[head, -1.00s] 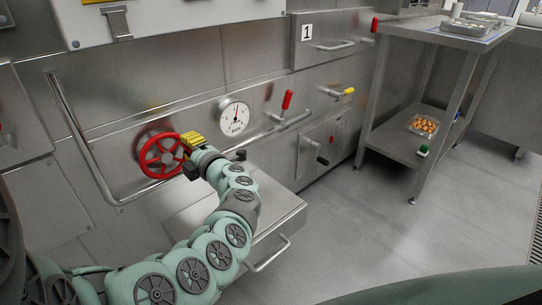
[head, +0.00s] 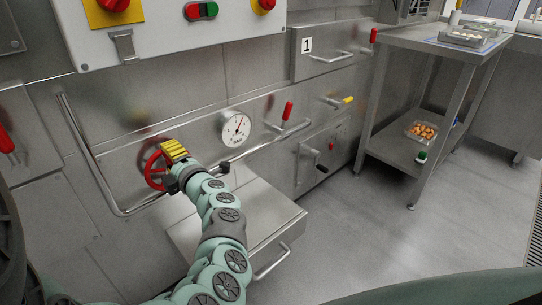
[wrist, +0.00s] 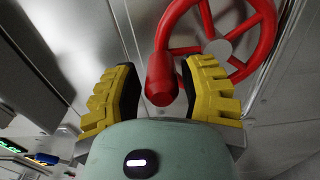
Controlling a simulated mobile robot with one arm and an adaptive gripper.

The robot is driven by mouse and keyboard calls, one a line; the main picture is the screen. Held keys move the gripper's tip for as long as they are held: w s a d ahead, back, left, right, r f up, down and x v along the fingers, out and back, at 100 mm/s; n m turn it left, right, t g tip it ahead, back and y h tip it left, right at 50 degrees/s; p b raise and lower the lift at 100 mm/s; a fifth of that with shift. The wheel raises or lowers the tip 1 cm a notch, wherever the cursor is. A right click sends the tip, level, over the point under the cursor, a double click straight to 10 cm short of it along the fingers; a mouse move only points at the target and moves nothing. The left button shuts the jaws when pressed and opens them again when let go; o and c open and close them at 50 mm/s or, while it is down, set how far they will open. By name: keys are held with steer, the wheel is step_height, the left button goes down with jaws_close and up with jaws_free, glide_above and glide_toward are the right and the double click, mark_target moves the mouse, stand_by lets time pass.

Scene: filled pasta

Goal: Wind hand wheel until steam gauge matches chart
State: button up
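The red hand wheel (head: 150,172) is on the steel wall panel, partly hidden behind my gripper (head: 174,153) in the head view. In the wrist view the wheel (wrist: 264,38) is at the upper right, and its red handle knob (wrist: 162,82) stands between my two yellow fingers. The fingers are apart, one on each side of the knob, with small gaps visible; I cannot tell whether either touches. The round white steam gauge (head: 236,127) is right of the wheel. Its needle points up and slightly right; its numbers are too small to read. I see no chart.
A bent steel rail (head: 95,165) runs left of and below the wheel. A red-handled lever (head: 287,112) and a yellow-handled lever (head: 346,100) are right of the gauge. A steel box (head: 262,220) juts out below. A steel table (head: 430,42) stands at right; the floor before it is clear.

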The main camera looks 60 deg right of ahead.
steer(key=o, duration=0.4)
steer(key=shift+s+d, duration=0.1)
steer(key=shift+o, duration=0.2)
steer(key=p+v, duration=0.1)
steer(key=v, duration=0.8)
steer(key=shift+p, duration=0.35)
